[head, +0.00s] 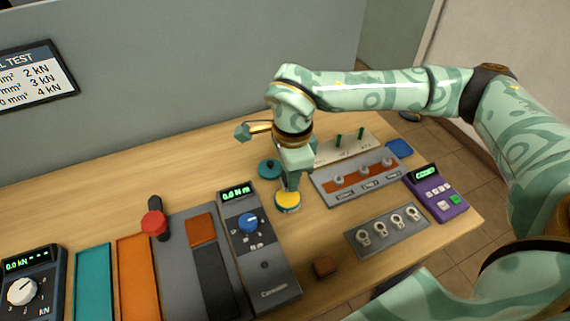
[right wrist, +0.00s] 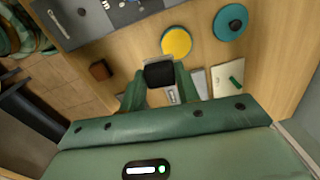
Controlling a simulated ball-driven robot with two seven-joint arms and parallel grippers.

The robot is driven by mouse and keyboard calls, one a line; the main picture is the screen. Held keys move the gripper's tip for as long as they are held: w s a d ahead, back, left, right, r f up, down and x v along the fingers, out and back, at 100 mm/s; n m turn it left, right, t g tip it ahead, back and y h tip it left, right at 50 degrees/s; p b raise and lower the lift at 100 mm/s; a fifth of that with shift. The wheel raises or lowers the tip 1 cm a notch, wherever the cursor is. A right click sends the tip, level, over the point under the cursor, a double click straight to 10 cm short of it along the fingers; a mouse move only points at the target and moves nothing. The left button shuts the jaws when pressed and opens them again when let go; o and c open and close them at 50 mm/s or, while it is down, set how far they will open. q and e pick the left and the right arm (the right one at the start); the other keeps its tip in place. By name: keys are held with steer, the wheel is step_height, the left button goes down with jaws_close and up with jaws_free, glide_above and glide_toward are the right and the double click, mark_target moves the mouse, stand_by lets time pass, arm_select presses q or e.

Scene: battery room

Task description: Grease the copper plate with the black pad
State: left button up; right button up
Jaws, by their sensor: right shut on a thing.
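My right gripper (head: 289,184) points down at the middle of the table. In the right wrist view its fingers (right wrist: 160,78) are shut on the black pad (right wrist: 159,74). A copper-coloured square plate (head: 201,230) sits on a grey fixture, left of the gripper. A copper-brown strip (head: 350,179) lies in a grey tray; which is the task's plate is unclear. My left gripper is out of view.
A teal round lid (head: 269,169) lies behind the tin. A grey meter with a blue knob (head: 270,270) stands left of it. The back left tabletop is clear.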

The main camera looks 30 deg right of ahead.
mark_target(288, 198)
steer(key=w+f+m+b, duration=0.1)
steer(key=f+m, duration=0.2)
steer(key=m, duration=0.3)
steer(key=w+d+f+m+b, duration=0.1)
steer(key=f+m, duration=0.2)
steer(key=m, duration=0.4)
steer(key=w+f+m+b, duration=0.1)
steer(key=f+m, duration=0.2)
steer(key=m, duration=0.4)
steer(key=shift+w+d+f+b, duration=0.15)
steer(key=shift+d+f+b, duration=0.05)
steer(key=shift+d+b, duration=0.1)
steer(key=shift+r, duration=0.1)
steer(key=shift+f, duration=0.5)
steer(key=shift+f, duration=0.1)
stand_by(1.4)
step_height(288, 198, up, 7)
steer(key=p, duration=0.6)
